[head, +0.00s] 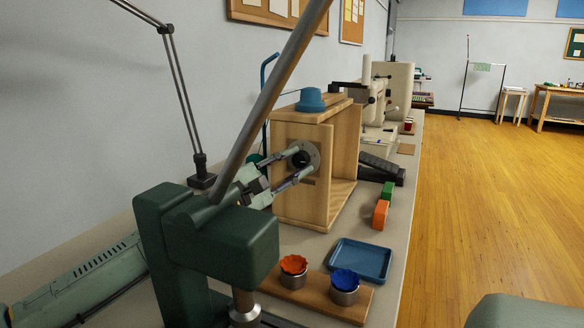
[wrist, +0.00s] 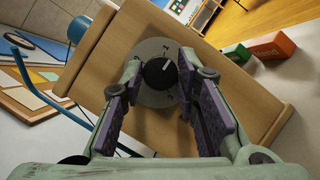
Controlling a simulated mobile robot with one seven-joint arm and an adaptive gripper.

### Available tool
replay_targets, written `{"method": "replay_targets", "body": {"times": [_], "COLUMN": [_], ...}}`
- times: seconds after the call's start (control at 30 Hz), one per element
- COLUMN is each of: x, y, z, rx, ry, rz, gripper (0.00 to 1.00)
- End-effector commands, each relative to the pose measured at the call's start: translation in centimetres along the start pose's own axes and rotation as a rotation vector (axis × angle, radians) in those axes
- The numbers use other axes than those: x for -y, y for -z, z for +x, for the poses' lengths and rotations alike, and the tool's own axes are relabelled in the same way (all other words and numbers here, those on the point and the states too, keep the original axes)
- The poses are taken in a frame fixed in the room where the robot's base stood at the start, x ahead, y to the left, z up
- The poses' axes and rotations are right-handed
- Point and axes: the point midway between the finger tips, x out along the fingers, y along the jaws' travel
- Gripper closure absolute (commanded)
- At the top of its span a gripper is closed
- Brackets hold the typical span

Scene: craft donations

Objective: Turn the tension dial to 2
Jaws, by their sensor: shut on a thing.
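The tension dial (wrist: 160,74) is a black knob with a white pointer line, on a round grey plate fixed to a wooden box (head: 300,213). The dial also shows in the head view (head: 301,159), on the near side of the box. My gripper (head: 299,163) reaches it with one finger on either side. In the wrist view my gripper (wrist: 160,78) is shut on the knob, with purple pads to its left and right. The fingers hide part of the plate.
A blue cup-like piece (head: 311,99) stands on the box. Orange (head: 381,213) and green (head: 387,190) blocks are to its right. A blue tray (head: 360,260) and a wooden board with orange (head: 293,265) and blue (head: 344,280) knobs lie in front. A lamp (head: 199,165) stands left.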

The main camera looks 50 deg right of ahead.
Motion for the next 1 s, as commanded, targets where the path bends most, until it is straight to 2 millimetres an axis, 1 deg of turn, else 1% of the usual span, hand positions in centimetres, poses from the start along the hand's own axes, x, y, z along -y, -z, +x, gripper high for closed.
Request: {"method": "replay_targets", "body": {"times": [0.2,0.7,1.0], "x": [0.21,-0.13,-0.27], "y": [0.13,-0.07,-0.18], "z": [-0.06,0.04,0.07], "rx": [-0.010,-0.036,-0.047], "ry": [0.072,0.275,0.359], "rz": [0.141,0.537,0.699], "gripper": [1.00,1.00,1.00]}}
